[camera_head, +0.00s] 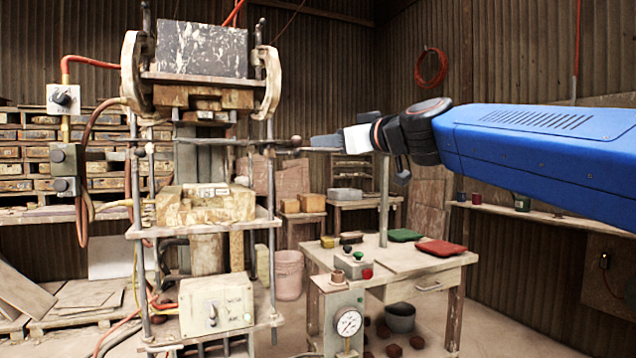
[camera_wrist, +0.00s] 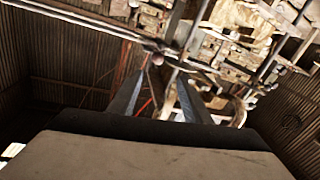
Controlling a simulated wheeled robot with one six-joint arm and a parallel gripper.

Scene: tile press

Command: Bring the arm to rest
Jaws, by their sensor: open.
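My blue arm (camera_head: 540,145) reaches in from the right in the head view, roughly level. My gripper (camera_head: 305,146) points left toward the tile press (camera_head: 205,205), its tip close to the press's right-hand post. Whether it touches the post cannot be told. In the wrist view my gripper (camera_wrist: 155,100) shows two fingers spread apart with nothing between them. Press rods and a round knob (camera_wrist: 158,59) show beyond the fingertips.
A wooden table (camera_head: 400,262) with a control box (camera_head: 352,265), a green pad (camera_head: 404,235) and a red pad (camera_head: 441,248) stands below the arm. Shelves of wooden moulds (camera_head: 25,155) stand at the left. A wall shelf (camera_head: 560,216) runs at the right. Open air surrounds the arm above the table.

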